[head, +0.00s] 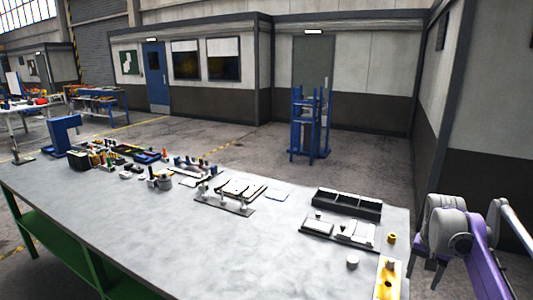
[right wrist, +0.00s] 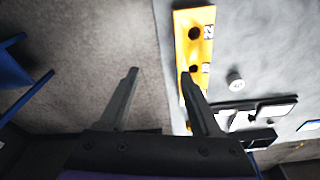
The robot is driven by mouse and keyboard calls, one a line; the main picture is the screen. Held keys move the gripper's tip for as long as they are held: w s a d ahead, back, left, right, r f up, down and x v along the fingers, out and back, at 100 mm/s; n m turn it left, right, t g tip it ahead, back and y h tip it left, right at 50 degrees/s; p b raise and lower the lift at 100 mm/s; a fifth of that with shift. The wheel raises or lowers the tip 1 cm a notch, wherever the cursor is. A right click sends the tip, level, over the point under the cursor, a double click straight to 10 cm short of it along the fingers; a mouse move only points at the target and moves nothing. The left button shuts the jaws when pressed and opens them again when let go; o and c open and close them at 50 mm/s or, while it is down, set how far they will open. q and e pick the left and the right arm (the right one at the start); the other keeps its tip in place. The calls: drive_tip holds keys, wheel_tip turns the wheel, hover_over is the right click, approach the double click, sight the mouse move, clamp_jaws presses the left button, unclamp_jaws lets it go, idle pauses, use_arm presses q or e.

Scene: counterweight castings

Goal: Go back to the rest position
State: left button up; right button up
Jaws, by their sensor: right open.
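My right gripper (head: 428,268) is at the right end of the grey table (head: 230,245), just past its edge. In the right wrist view its two fingers (right wrist: 160,74) are spread apart with nothing between them. A yellow plate (head: 384,290) with dark holes lies at the table's right edge, left of the gripper. The plate also shows in the right wrist view (right wrist: 183,42), partly behind one finger. My left gripper does not show.
A white round piece (head: 352,262) and a small yellow piece (head: 391,238) stand near the plate. A black tray (head: 347,205) and a light fixture (head: 338,230) lie behind. Several parts crowd the table's far left. The front middle is clear. A blue rack (head: 310,125) stands beyond.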

drive_tip(key=s+a+f+n+t, duration=0.1)
drive_tip(key=s+a+n, duration=0.3)
drive_tip(key=a, duration=0.6)
drive_tip(key=s+a+f+n+t, duration=0.1)
drive_tip(key=s+a+f, duration=0.3)
drive_tip(key=s, duration=0.3)
drive_tip(key=s+a+f+n+t, duration=0.1)
drive_tip(key=s+a+f+n, duration=0.1)
drive_tip(key=s+a+f, duration=0.2)
drive_tip(key=s+a+f+n+t+y, duration=0.1)
drive_tip(key=s+a+f, duration=0.4)
drive_tip(key=s, duration=0.5)
drive_tip(key=shift+a+n, duration=0.3)
drive_tip(key=shift+a, duration=0.3)
